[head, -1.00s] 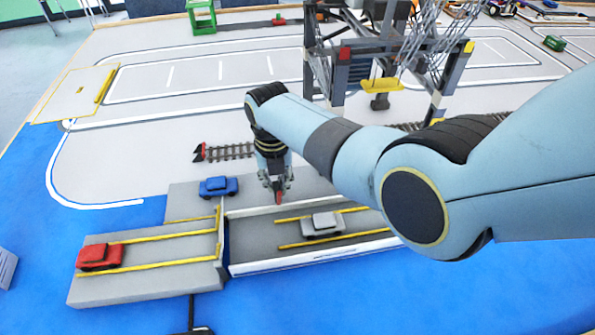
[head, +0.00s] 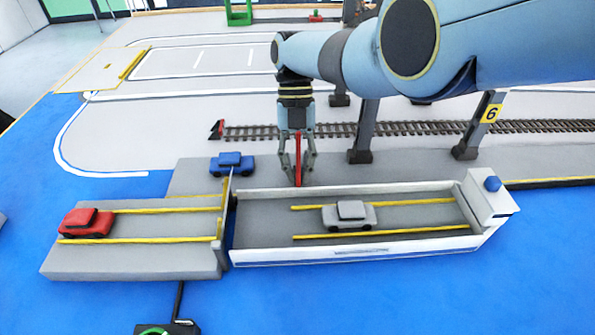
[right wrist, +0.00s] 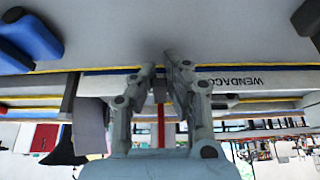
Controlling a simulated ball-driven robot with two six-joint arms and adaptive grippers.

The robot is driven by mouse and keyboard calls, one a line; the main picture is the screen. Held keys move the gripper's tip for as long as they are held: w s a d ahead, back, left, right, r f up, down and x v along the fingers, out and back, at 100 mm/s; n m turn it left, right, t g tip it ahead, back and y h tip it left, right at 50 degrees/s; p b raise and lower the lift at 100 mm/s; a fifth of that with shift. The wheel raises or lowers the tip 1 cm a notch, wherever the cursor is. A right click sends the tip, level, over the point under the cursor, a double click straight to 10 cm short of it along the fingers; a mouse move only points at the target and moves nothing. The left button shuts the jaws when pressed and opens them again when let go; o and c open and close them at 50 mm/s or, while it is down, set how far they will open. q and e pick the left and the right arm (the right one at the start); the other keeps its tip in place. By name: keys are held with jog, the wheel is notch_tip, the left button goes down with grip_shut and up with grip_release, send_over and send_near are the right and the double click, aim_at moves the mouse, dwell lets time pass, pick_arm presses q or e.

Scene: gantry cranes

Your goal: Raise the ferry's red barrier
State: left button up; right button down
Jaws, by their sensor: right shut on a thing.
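The ferry (head: 355,254) is a long grey-decked boat with low white sides, lying in the blue water area. Its red barrier (head: 298,165) shows as a narrow, upright red strip between the fingers of my right gripper (head: 298,180), at the ferry's far side. My right gripper points down and is shut on the barrier. In the right wrist view a thin red strip (right wrist: 161,128) shows behind the fingers (right wrist: 161,75). The barrier's hinge is not clear. My left gripper is in neither view.
A grey car (head: 348,215) stands on the ferry deck. A grey ramp (head: 140,262) with a red car (head: 86,222) adjoins the ferry's left end. A blue car (head: 231,164) stands behind it. Rail track (head: 340,130) and grey crane legs (head: 367,130) are beyond the gripper.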

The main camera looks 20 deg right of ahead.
jog(key=shift+s+f, duration=0.1)
jog(key=c, duration=1.3)
grip_release()
jog(key=v, duration=1.2)
